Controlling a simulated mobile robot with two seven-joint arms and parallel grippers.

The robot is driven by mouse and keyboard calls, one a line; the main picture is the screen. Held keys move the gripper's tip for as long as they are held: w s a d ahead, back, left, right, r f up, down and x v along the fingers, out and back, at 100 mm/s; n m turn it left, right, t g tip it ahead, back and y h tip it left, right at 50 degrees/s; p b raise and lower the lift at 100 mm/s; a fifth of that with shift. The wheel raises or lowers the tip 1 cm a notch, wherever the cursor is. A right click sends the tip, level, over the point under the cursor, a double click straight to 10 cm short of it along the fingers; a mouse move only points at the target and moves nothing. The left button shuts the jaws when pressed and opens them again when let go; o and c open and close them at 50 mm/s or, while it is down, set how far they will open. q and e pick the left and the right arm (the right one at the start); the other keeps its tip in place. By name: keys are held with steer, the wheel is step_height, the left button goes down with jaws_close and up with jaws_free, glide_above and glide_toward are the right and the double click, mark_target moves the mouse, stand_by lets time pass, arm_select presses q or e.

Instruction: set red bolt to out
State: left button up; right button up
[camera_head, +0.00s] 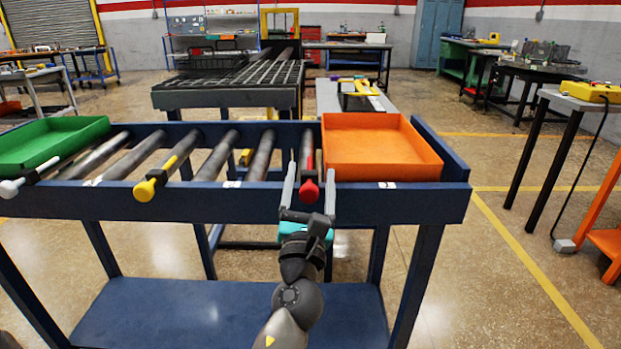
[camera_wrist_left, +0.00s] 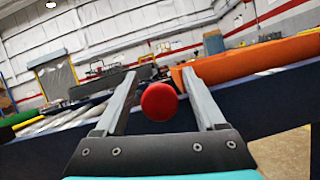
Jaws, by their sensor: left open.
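The red bolt has a round red knob (camera_head: 309,192) at the front rail of a blue roller table, beside the orange tray. Its red shaft runs back from the knob between the rollers. My left gripper (camera_head: 310,172) is open, with one finger on each side of the red knob. In the left wrist view the red knob (camera_wrist_left: 159,102) sits between the two open fingers (camera_wrist_left: 160,85), and no contact with either finger shows. A yellow bolt (camera_head: 146,188) and a white bolt (camera_head: 12,187) stick out of the same rail to the left. My right gripper is not in view.
The orange tray (camera_head: 372,148) stands close to the right of the red bolt and my fingers. A green tray (camera_head: 48,143) is at the far left of the blue roller table (camera_head: 390,204).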

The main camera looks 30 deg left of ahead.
arm_select(q)
jaws_close()
stand_by(0.5)
stand_by(0.8)
